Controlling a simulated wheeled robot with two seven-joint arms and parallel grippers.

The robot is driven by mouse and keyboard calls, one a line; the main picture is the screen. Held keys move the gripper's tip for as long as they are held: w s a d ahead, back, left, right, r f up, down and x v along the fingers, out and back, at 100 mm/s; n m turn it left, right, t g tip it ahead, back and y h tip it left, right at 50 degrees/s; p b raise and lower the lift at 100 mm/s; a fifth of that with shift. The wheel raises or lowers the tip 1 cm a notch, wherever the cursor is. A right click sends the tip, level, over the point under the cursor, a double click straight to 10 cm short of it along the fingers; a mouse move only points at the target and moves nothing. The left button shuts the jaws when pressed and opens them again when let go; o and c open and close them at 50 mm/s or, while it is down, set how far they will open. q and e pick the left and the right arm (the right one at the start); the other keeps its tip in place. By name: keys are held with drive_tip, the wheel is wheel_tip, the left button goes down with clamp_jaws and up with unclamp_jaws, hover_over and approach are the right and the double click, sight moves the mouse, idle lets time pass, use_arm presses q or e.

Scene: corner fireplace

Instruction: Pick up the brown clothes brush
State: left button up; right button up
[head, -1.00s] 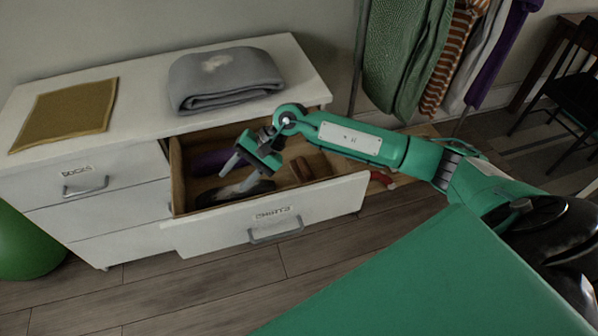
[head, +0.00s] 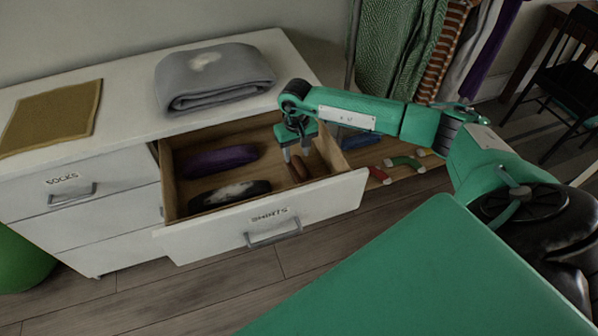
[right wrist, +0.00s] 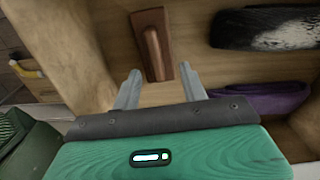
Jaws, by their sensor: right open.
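The brown clothes brush (head: 300,168) lies in the right part of the open drawer. In the right wrist view the brush (right wrist: 152,45) is a reddish-brown block with a raised handle, just beyond the fingertips. My right gripper (head: 296,154) points down into the drawer, above the brush. In the right wrist view the gripper (right wrist: 158,74) is open, with its two fingers on either side of the brush's near end. I cannot tell its exact height over the brush. My left gripper is not in view.
The drawer marked SHIRTS (head: 325,200) also holds a purple folded item (head: 220,160) and a black and white one (head: 230,195). The drawer's right wall (right wrist: 70,50) is close to my gripper. Grey folded cloth (head: 213,78) lies on the dresser top.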

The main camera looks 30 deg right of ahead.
sight(299, 163)
drive_tip(key=shift+d+f, duration=0.1)
drive_tip(key=shift+f, duration=0.7)
drive_tip(key=f, duration=0.4)
drive_tip(key=shift+s+d+f+p, duration=0.15)
drive_tip(key=shift+d+p, duration=0.1)
drive_tip(key=shift+p, duration=0.1)
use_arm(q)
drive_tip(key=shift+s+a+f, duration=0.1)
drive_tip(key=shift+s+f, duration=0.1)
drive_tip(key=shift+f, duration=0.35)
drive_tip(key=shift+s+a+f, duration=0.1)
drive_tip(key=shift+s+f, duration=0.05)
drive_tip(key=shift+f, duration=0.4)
use_arm(e)
clamp_jaws()
